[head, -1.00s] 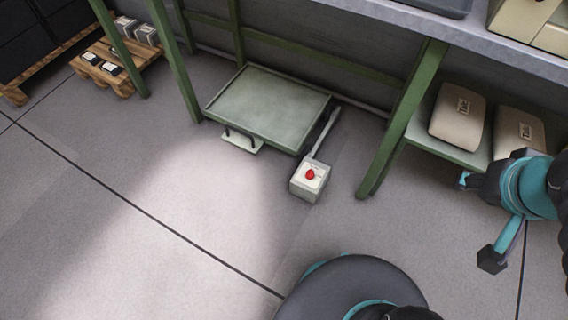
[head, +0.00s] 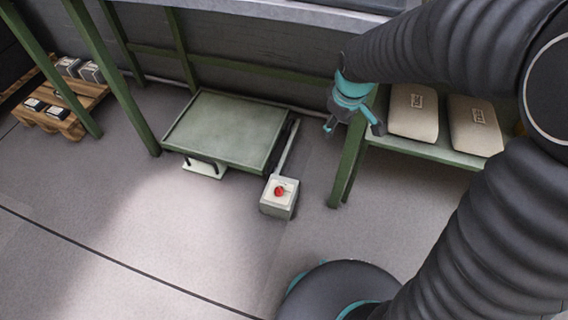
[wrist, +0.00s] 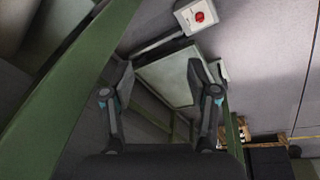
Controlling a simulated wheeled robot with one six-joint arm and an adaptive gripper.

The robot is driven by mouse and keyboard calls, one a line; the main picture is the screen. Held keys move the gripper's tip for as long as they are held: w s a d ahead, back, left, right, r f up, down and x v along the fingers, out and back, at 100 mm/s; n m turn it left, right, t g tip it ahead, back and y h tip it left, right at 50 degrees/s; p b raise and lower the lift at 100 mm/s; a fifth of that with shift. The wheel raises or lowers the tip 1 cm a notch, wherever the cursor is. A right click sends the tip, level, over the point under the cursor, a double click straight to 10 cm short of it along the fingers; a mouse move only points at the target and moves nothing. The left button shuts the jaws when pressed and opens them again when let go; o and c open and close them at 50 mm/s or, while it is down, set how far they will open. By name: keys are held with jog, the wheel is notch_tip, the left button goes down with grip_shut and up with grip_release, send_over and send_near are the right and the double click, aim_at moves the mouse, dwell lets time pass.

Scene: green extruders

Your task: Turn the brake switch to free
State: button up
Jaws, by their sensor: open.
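The brake switch is a red knob (head: 279,190) on top of a pale box (head: 277,208), which stands on the floor at the front right corner of a green platform (head: 226,131). A pale bar runs back from the box along the platform's side. My gripper (head: 353,130) is open and empty, up and to the right of the box, near a green post. In the wrist view the red knob (wrist: 199,17) shows at the top, beyond the open fingers (wrist: 161,95), with the platform (wrist: 172,76) between them. The knob's exact angle is too small to tell.
A green post (head: 347,165) and a shelf with two beige sacks (head: 413,111) stand right of the box. A wooden pallet (head: 62,113) with small boxes is at the far left. The floor in front of the switch box is clear.

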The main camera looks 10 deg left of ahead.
jog(key=w+a+f+n+g, duration=0.1)
jog(key=a+f+n, duration=0.1)
jog(key=a+f, duration=0.4)
jog(key=w+a+f+n, duration=0.2)
jog(key=a+f+n, duration=0.1)
jog(key=f, duration=0.5)
jog(key=n+g+b, duration=0.1)
jog(key=n+b, duration=0.1)
jog(key=n, duration=0.1)
send_near(278, 189)
jog(key=shift+n+h, duration=0.3)
jog(key=shift+h, duration=0.1)
jog(key=f, duration=0.7)
jog(key=w+f, duration=0.1)
jog(key=f, duration=0.2)
jog(key=shift+a+f+b, duration=0.2)
jog(key=shift+a+b, duration=0.1)
jog(key=shift+b, duration=0.05)
jog(key=shift+s, duration=0.1)
grip_shut()
